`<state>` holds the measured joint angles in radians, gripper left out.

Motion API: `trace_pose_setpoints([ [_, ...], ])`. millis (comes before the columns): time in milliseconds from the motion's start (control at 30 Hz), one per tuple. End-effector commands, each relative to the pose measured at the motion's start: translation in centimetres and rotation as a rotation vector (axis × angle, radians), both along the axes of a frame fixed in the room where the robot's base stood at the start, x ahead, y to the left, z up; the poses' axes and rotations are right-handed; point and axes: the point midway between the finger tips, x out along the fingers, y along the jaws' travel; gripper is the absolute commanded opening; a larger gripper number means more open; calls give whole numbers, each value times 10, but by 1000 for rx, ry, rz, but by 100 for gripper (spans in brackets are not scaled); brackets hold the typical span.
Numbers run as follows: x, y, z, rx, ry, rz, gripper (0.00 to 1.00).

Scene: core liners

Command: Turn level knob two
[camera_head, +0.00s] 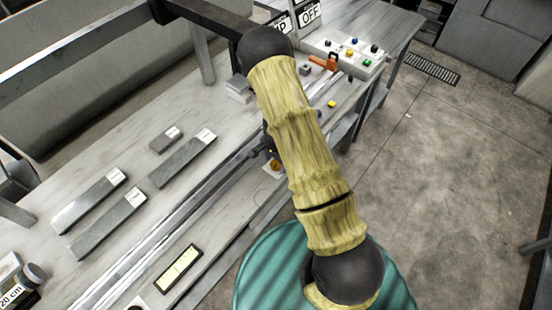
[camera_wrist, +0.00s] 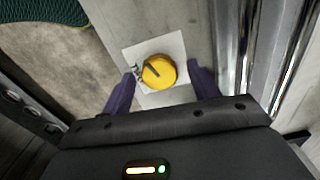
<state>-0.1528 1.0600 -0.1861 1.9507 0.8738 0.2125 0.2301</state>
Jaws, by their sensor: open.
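A round yellow knob (camera_wrist: 159,72) with a dark pointer mark sits on a white square plate (camera_wrist: 178,45) on the bench's grey edge in the wrist view. My gripper (camera_wrist: 162,88) is open, with its two purple fingers on either side of the knob's near part. A gap shows between each finger and the knob; I cannot tell the height of the fingertips above it. In the head view the knob (camera_head: 276,165) is small and partly hidden beside my gripper and arm.
Metal rails (camera_wrist: 247,50) run right of the knob in the wrist view. In the head view, grey bars (camera_head: 183,158) and a level vial (camera_head: 178,269) lie on the bench. A panel of coloured buttons (camera_head: 345,55) stands at the far end. The floor (camera_head: 440,160) at right is clear.

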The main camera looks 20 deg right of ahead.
Motion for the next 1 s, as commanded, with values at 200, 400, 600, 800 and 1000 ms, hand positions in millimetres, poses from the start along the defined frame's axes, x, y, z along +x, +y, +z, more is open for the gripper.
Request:
trace_pose_setpoints([
  [200, 0, 0, 12, 0, -1, 2, 60],
  [400, 1, 1, 44, 0, -4, 3, 60],
  [600, 1, 1, 82, -1, -5, 3, 60],
  [800, 1, 1, 122, 0, -4, 2, 60],
  [1000, 1, 1, 159, 1, -4, 2, 60],
])
